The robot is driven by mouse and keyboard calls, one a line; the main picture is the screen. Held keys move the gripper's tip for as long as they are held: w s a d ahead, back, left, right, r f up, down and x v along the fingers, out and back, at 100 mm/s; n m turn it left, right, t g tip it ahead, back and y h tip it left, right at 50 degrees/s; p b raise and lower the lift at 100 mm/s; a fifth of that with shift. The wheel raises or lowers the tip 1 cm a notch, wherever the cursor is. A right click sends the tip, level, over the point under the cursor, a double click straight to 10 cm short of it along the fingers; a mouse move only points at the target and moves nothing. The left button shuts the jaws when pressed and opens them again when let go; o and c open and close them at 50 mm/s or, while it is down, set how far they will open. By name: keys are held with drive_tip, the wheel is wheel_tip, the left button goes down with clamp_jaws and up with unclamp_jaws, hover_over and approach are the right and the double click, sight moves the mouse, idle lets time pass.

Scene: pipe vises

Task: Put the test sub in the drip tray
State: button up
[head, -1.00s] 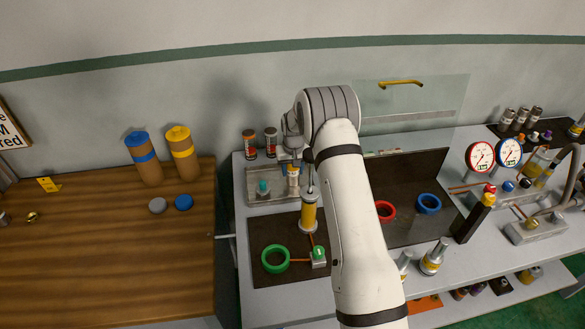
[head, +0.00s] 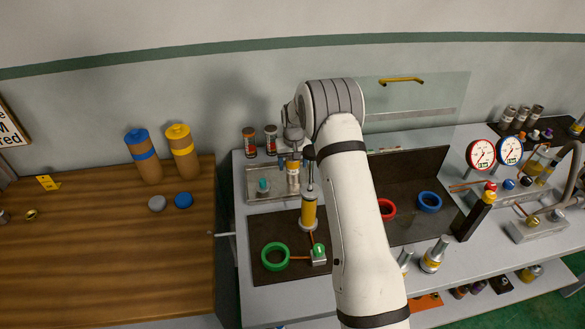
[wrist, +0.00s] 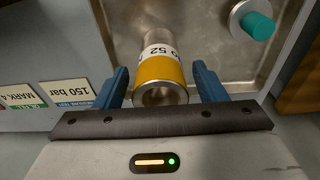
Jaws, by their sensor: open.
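The test sub (wrist: 160,72), a metal cylinder with a yellow band and a white printed label, shows in the wrist view between my blue fingers. My gripper (wrist: 161,76) is open, with a gap on both sides of the sub. In the head view the sub (head: 293,180) stands over the right part of the grey drip tray (head: 252,198), at the back left of the bench. My gripper (head: 291,160) is around its upper end there, partly hidden by my arm. The sub's contact with the tray floor is hard to see.
A teal-capped fitting (head: 263,186) stands in the tray left of the sub. Two dark cans (head: 270,140) stand behind it. A yellow-bodied cylinder (head: 308,212) and a green ring (head: 275,256) are in front.

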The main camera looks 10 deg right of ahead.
drive_tip(key=r, duration=0.3)
drive_tip(key=s+r+b, duration=0.1)
drive_tip(key=r, duration=0.2)
drive_tip(key=r+b, duration=0.1)
drive_tip(key=r, duration=0.3)
drive_tip(key=shift+s, duration=0.2)
drive_tip(key=shift+f, duration=0.1)
